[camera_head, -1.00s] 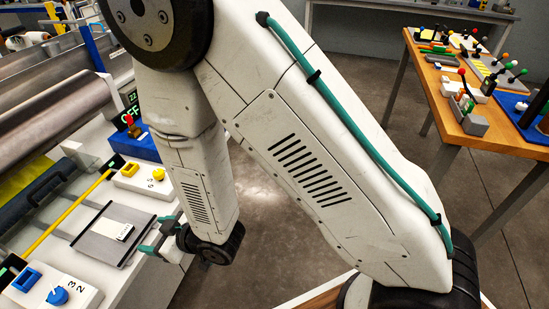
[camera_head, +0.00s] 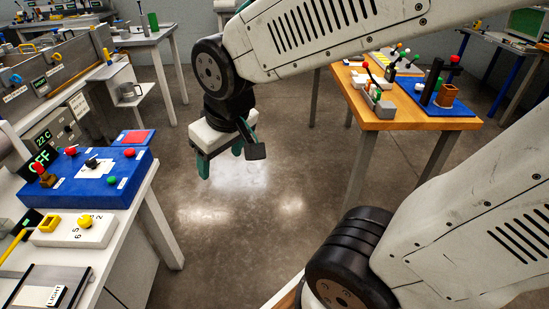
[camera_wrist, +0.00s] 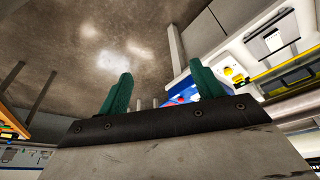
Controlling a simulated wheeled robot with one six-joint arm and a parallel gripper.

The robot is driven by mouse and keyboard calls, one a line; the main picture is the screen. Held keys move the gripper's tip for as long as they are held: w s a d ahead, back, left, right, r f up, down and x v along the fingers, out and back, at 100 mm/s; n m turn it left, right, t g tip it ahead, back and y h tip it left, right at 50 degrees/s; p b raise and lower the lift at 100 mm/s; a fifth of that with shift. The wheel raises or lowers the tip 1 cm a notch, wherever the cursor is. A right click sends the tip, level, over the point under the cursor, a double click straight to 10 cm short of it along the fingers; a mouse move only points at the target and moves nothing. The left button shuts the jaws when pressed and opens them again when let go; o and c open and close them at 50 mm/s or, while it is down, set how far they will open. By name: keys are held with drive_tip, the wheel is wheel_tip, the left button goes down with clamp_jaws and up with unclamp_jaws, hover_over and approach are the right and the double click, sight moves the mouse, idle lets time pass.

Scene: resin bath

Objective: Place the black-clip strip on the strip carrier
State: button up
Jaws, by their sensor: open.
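My gripper (camera_head: 222,160) hangs over the open floor between the left bench and the wooden table, with its green fingers pointing down. In the wrist view its two green fingers (camera_wrist: 161,88) stand apart with nothing between them. I cannot make out the black-clip strip or the strip carrier for certain in any view. Small items on the wooden table (camera_head: 400,124) are too small to identify surely.
On the left bench are a blue control box (camera_head: 85,178) with red and green knobs, a white block with a yellow knob (camera_head: 75,231) and a flat grey plate (camera_head: 75,280). A steel basin unit (camera_head: 60,65) stands behind. Open floor (camera_head: 250,205) lies between bench and table.

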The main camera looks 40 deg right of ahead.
drive_tip(key=s+d+r+m+g, duration=0.1)
drive_tip(key=s+d+r, duration=0.1)
drive_tip(key=s, duration=0.3)
drive_tip(key=s+d+r+g, duration=0.1)
drive_tip(key=s+d+r, duration=0.1)
drive_tip(key=s, duration=0.4)
drive_tip(key=shift+s+m+g, duration=0.3)
drive_tip(key=shift+m, duration=0.1)
